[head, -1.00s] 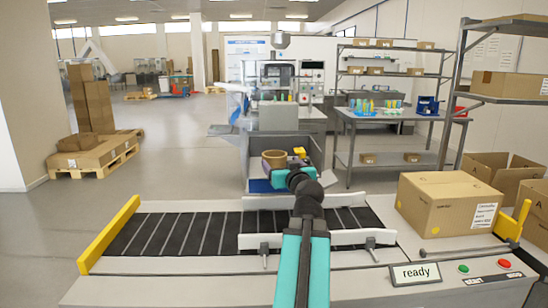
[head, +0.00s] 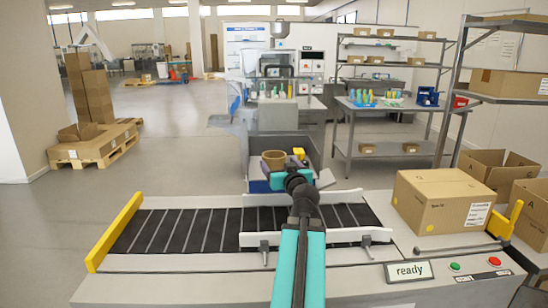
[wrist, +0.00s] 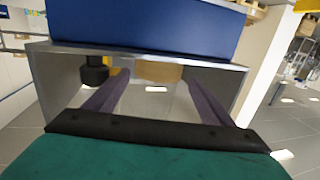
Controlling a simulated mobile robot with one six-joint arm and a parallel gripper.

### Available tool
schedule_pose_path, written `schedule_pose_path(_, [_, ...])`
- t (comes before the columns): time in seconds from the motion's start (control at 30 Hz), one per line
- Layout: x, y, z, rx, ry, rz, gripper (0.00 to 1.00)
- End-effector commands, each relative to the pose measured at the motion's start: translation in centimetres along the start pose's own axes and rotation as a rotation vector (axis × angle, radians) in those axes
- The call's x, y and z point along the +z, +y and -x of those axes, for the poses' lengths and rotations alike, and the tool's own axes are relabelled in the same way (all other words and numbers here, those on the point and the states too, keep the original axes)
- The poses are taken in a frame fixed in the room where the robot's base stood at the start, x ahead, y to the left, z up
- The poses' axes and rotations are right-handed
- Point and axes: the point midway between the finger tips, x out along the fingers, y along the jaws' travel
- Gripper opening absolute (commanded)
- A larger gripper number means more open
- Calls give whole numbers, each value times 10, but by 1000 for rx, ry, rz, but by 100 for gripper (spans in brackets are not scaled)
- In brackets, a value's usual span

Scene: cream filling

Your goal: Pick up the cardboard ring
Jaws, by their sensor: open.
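The cardboard ring (head: 274,160) is a short brown open tube beyond the conveyor, in front of the machine, just past the end of my arm in the head view. In the wrist view the tan ring (wrist: 158,71) shows between and beyond the fingers, partly cut off by a grey edge. My gripper (wrist: 158,84) is open, with a dark purple finger on each side and nothing held between them. Whether the fingers reach around the ring or stop short of it cannot be told.
A yellow and black object (head: 299,154) stands close to the right of the ring in the head view. A blue panel (wrist: 150,25) and grey rim lie close in the wrist view. The conveyor belt (head: 190,230) is empty; a closed carton (head: 440,203) sits at its right.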

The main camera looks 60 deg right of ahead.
Motion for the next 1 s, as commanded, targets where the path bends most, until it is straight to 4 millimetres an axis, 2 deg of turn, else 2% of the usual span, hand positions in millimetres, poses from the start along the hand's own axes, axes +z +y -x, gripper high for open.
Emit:
schedule_pose_path(0.63, [-1,1,-5,11,-7,-4,76])
schedule_pose_path(1.0, [0,2,-42,11,-6,-2,76])
